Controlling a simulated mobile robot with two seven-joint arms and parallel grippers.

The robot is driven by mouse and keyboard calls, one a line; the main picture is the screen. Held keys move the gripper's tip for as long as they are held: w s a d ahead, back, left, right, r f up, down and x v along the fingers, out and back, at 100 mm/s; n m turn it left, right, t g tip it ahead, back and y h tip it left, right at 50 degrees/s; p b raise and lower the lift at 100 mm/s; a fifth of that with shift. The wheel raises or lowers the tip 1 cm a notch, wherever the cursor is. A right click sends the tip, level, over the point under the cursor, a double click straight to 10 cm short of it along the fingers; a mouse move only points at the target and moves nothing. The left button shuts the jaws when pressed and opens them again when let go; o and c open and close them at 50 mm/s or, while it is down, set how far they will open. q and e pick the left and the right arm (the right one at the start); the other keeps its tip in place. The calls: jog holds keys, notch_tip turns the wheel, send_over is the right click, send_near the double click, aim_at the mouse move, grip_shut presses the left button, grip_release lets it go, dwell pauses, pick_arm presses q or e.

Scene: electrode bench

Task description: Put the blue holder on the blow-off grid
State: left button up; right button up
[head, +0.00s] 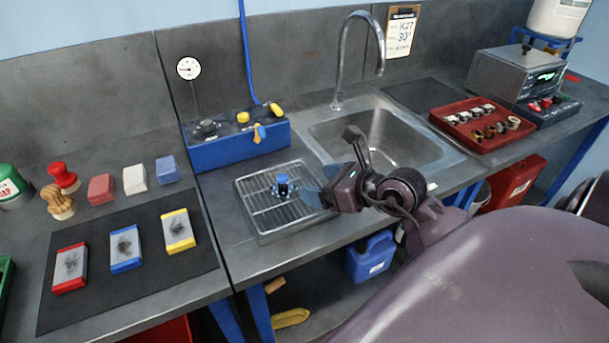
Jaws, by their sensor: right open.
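The blow-off grid (262,214) is a metal wire rack in a shallow tray on the bench, left of the sink. The blue holder (283,185) stands upright on the grid, near its middle, with a dark blue top and a wider base. My right gripper (312,188) is just to the right of the holder, over the right side of the grid. Its jaws are open and look empty; whether a fingertip touches the holder's base is hard to tell. My left gripper is not in view.
A blue box with a gauge (230,150) stands behind the grid. The sink (390,135) with its tall tap is to the right. A red tray (466,132) of small parts lies farther right. A dark mat (140,283) with colored blocks lies left.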

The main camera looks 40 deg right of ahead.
jog(key=shift+v, duration=0.95)
